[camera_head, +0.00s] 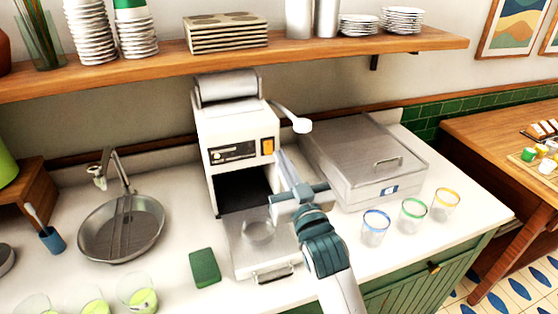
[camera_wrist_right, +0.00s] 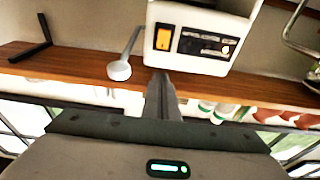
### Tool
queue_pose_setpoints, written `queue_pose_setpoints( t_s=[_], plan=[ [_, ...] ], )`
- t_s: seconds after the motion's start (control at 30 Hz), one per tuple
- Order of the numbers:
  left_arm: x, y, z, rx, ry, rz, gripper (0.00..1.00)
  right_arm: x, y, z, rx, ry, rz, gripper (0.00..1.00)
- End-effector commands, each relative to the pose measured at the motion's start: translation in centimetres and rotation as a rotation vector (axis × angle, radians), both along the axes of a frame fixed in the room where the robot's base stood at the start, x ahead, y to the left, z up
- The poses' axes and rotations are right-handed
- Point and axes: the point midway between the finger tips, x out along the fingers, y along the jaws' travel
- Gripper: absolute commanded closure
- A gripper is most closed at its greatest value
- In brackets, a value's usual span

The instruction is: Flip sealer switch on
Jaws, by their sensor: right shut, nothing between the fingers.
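The white sealer (camera_head: 232,130) stands on the counter against the wall, with a dark opening low in its front. Its orange rocker switch (camera_head: 268,146) is at the right of the front panel. In the right wrist view the switch (camera_wrist_right: 163,39) shows bright orange beside the dark panel; I cannot tell its on or off position. My right gripper (camera_head: 280,156) is shut and empty, its fingertips close to the switch, just below and right of it in the head view. In the wrist view the shut fingertips (camera_wrist_right: 160,74) appear apart from the switch. My left gripper is out of view.
A white-knobbed lever (camera_head: 302,125) sticks out at the sealer's right. A steel box (camera_head: 365,160) and several coloured-rim glasses (camera_head: 413,212) stand to the right. A metal tray (camera_head: 248,262) lies in front, with a green block (camera_head: 204,268) beside it. The shelf (camera_head: 300,52) is above.

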Motion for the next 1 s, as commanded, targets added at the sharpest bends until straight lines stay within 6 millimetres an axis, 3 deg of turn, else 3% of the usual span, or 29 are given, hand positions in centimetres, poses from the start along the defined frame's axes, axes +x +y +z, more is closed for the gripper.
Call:
queue_pose_setpoints(
  t_s=[0.2,0.4,1.0],
  plan=[
    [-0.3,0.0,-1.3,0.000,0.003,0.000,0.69,-3.1,-1.0,0.4,0.000,-0.002,0.000,1.00],
    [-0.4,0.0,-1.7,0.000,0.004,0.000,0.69,-5.0,-1.7,0.9,0.000,-0.001,-0.001,1.00],
    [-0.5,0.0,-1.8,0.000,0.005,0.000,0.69,-5.6,-1.8,1.1,-0.001,0.000,0.000,1.00]
  ],
)
